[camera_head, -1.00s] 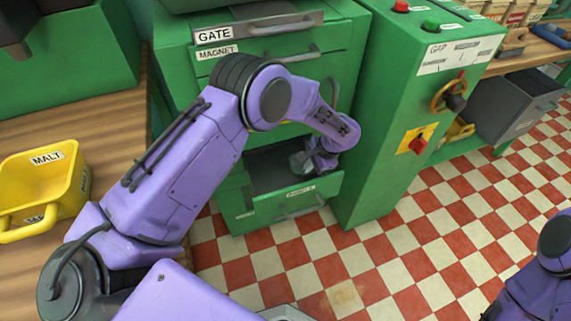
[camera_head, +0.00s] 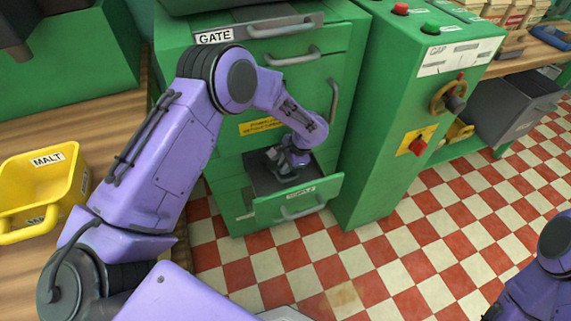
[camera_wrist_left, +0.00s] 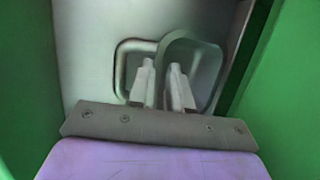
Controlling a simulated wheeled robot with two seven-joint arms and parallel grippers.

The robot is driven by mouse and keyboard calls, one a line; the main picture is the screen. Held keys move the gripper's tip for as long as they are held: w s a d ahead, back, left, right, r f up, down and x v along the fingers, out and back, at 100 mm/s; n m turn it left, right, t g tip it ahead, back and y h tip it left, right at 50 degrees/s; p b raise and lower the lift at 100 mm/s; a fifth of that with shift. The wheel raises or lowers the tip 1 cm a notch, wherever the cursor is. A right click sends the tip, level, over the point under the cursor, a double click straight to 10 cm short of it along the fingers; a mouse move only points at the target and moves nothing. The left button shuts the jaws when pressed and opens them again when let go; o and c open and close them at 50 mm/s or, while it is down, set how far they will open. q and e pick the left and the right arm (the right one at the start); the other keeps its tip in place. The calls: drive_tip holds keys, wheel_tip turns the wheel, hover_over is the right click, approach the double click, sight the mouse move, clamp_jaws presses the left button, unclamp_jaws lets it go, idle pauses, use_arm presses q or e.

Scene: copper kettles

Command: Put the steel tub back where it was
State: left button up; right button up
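My left gripper (camera_head: 280,160) reaches down into an open green drawer (camera_head: 318,190) low in the green cabinet. In the left wrist view its two pale fingers (camera_wrist_left: 162,72) stand a small gap apart over a grey metal piece with rounded corners (camera_wrist_left: 197,58), which appears to be the steel tub. A rounded rim runs behind and between the fingers. I cannot tell whether they grip its wall or only stand beside it. In the head view the tub is too small and hidden to make out clearly. My right gripper is out of view.
The green cabinet (camera_head: 330,62) has grey drawer handles above the open drawer. A yellow MALT tub (camera_head: 30,180) sits on the wooden bench at left. The checkered floor (camera_head: 400,260) is clear.

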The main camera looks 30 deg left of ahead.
use_arm(q)
drive_tip(key=shift+o, duration=0.3)
drive_tip(key=p+v, duration=0.1)
drive_tip(key=v, duration=1.1)
drive_tip(key=shift+r+p, duration=0.15)
drive_tip(key=shift+p, duration=0.2)
drive_tip(key=shift+c, duration=0.3)
